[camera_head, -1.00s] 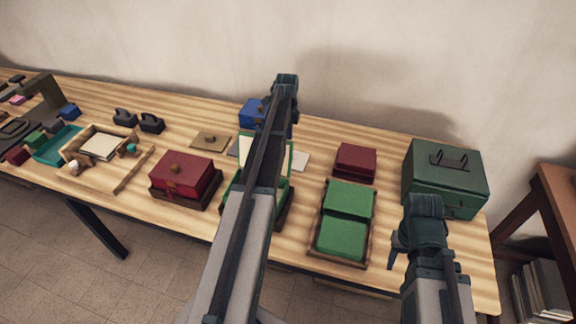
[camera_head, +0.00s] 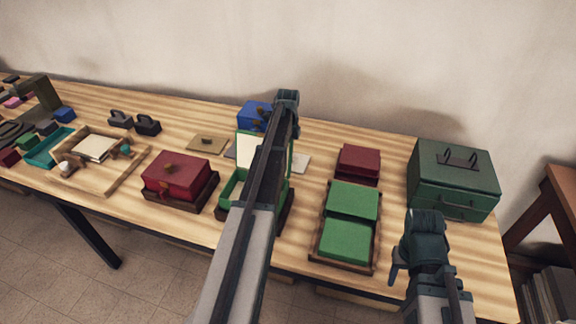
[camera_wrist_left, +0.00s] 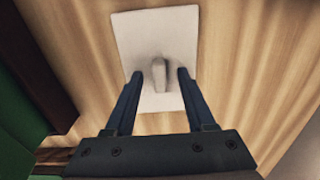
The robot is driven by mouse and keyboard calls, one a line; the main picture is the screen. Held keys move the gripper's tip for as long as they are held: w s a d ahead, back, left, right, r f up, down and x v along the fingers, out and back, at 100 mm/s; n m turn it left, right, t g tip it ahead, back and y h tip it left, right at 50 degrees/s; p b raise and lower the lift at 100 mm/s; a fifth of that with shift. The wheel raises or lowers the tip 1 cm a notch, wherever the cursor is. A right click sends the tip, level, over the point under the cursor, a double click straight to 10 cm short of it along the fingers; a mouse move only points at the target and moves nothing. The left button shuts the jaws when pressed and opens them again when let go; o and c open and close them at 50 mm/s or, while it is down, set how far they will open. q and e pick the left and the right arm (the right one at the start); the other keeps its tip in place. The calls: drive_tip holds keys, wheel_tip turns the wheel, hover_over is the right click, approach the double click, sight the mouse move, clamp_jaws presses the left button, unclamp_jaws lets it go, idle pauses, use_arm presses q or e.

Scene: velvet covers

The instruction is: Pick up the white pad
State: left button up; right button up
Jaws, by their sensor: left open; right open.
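The white pad (camera_wrist_left: 155,40) is a flat pale rectangle with a small upright grip in its middle, lying on the wooden table. My left gripper (camera_wrist_left: 159,73) is open, its two dark fingers over the pad, one on either side of the grip; whether they touch it I cannot tell. In the head view, part of the pad (camera_head: 301,163) shows just right of my left arm, which hides the rest and the left fingers. My right gripper (camera_head: 397,262) is open and empty near the table's front right, away from the pad.
An open green box (camera_head: 234,187) stands partly behind my left arm. A red box (camera_head: 176,174), a green two-part case (camera_head: 349,203), a dark red box (camera_head: 359,160) and a large green case (camera_head: 455,180) stand around. A blue box (camera_head: 251,113) is behind.

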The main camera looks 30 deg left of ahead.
use_arm(q)
drive_tip(key=shift+r, duration=0.1)
drive_tip(key=shift+c, duration=0.2)
clamp_jaws()
use_arm(e)
drive_tip(key=shift+r, duration=0.1)
use_arm(q)
wheel_tip(320, 180, up, 10)
drive_tip(key=p, duration=1)
use_arm(e)
wheel_tip(320, 180, up, 10)
